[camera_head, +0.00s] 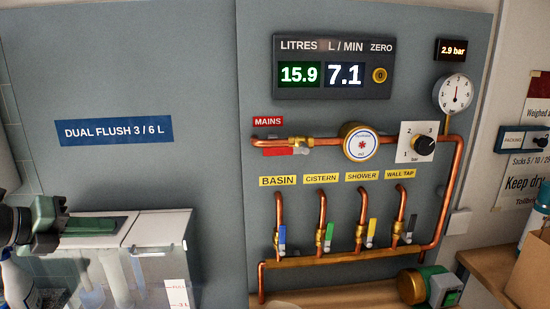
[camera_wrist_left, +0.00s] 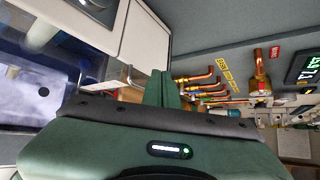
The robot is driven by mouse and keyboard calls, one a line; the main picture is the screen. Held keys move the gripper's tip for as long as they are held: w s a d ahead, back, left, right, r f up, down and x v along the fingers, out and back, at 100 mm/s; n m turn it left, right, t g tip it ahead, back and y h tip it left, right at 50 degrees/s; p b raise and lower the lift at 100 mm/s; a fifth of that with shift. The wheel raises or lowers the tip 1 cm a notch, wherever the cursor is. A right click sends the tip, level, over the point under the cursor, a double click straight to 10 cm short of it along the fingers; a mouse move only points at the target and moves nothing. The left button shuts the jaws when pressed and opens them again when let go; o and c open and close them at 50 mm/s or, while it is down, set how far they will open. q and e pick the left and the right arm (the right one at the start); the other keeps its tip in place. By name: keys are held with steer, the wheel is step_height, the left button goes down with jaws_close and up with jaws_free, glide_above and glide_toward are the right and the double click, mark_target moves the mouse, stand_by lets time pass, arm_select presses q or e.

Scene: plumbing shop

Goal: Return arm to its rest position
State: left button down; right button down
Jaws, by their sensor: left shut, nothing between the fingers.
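My left gripper (camera_head: 118,225) comes in at the lower left, dark green and black, with its fingers over the top of a white and clear cistern (camera_head: 160,226). In the left wrist view its two green fingers (camera_wrist_left: 163,88) are together with nothing between them. Part of the cistern also shows in that view (camera_wrist_left: 138,38). I cannot tell whether the fingers touch the cistern's top. My right gripper is not in view.
A grey panel (camera_head: 215,60) carries copper pipes (camera_head: 350,258), coloured valve levers, a digital display (camera_head: 333,68) and a pressure gauge (camera_head: 454,93). A brass and green fitting (camera_head: 412,286) is below. A cardboard box (camera_head: 530,265) stands on a wooden shelf (camera_head: 488,268) at right.

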arm_select(q)
steer(key=d+r+n+t+h, duration=0.1)
steer(key=d+n+t+h, duration=0.55)
steer(key=d, duration=0.55)
steer(key=s+a+f+n+y, duration=0.3)
steer(key=a+f+n+y, duration=0.1)
steer(key=f+n+y, duration=0.5)
steer(key=s+a+f+n+y, duration=0.3)
steer(key=a+f+n+y, duration=0.1)
steer(key=f+n+y, duration=0.55)
steer(key=s+d+f+n+g+h, duration=0.2)
steer(key=s+d+f+n+g, duration=0.2)
steer(key=s+f+g, duration=0.6)
steer(key=s+d+f+g+h, duration=0.2)
steer(key=s+d+f, duration=0.1)
steer(key=s+f, duration=0.3)
steer(key=s+d+f+g+h, duration=0.1)
steer(key=s+d+f, duration=0.25)
steer(key=s, duration=0.55)
step_height(320, 180, down, 25)
steer(key=g, duration=0.2)
steer(key=s+a+f, duration=0.3)
steer(key=s+f, duration=1.4)
steer(key=shift+g, duration=0.35)
